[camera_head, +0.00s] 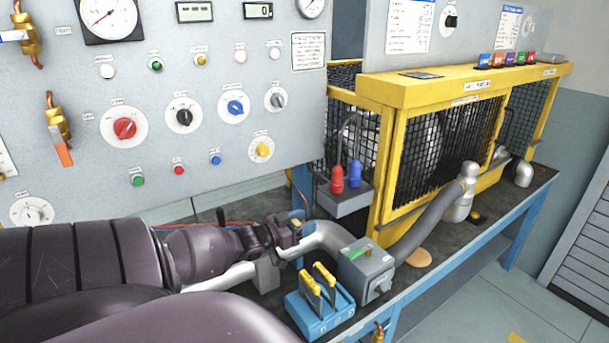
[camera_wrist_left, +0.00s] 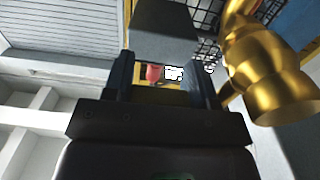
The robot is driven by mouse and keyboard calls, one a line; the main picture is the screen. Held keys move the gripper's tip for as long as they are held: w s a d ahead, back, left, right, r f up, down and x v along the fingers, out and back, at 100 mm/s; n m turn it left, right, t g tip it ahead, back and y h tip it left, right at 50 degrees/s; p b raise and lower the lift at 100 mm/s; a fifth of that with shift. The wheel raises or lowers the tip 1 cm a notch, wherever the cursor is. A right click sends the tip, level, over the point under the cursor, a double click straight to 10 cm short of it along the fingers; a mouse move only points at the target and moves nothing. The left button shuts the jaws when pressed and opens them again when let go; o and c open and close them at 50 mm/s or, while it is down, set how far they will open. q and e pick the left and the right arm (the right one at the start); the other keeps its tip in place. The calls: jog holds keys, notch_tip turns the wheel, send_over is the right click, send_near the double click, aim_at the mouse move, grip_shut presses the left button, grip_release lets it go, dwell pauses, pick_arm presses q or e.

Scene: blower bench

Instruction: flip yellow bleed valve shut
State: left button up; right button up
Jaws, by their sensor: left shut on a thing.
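My left gripper (camera_head: 284,232) reaches in from the left, beside the pale bent pipe (camera_head: 325,236) behind the bench front. A small yellow piece (camera_head: 297,222) shows at its fingertips; I take it for the handle of the yellow bleed valve, mostly hidden by the fingers. In the left wrist view the fingers (camera_wrist_left: 163,82) stand some way apart. A brass valve body (camera_wrist_left: 268,82) is close at their right, but its link to the held piece is hidden. The handle's angle is not clear. My right gripper is not in view.
Red (camera_head: 337,180) and blue (camera_head: 355,174) plugs and a yellow cage (camera_head: 384,185) are behind. A knob panel (camera_head: 230,75) rises at left.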

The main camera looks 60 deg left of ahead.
pick_arm(q)
jog(key=shift+f, duration=0.1)
jog(key=o, duration=1.3)
jog(key=s, duration=1)
jog(key=shift+s, duration=0.4)
jog(key=shift+a, duration=0.1)
